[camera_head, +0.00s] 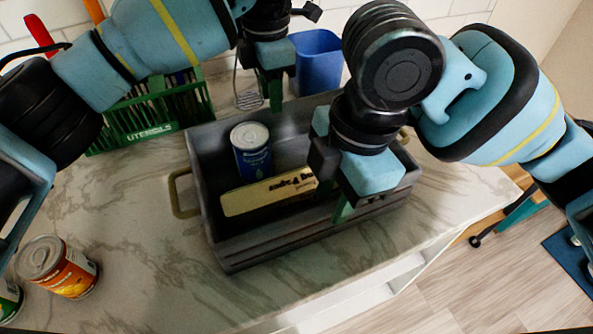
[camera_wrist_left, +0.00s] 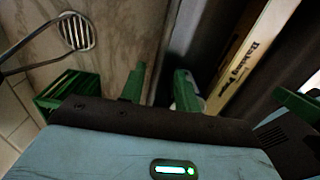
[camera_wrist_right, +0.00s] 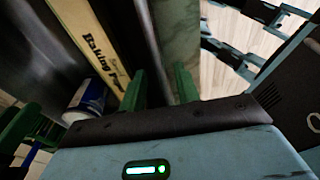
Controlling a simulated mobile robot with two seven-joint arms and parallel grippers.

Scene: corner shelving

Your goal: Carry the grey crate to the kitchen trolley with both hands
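The grey crate (camera_head: 222,240) rests on the marble counter. My left gripper (camera_head: 275,92) is at the crate's back long wall. In the left wrist view its fingers (camera_wrist_left: 158,88) are apart, one on each side of the wall's edge. My right gripper (camera_head: 345,208) is at the front long wall. In the right wrist view its fingers (camera_wrist_right: 160,88) are also apart around the rim. Firm contact is not visible. No kitchen trolley is identifiable.
A green utensil basket (camera_head: 155,115) stands behind left, touching or close to the crate. A blue container (camera_head: 318,62) stands behind it. An orange-labelled can (camera_head: 62,268) is at the counter's left front.

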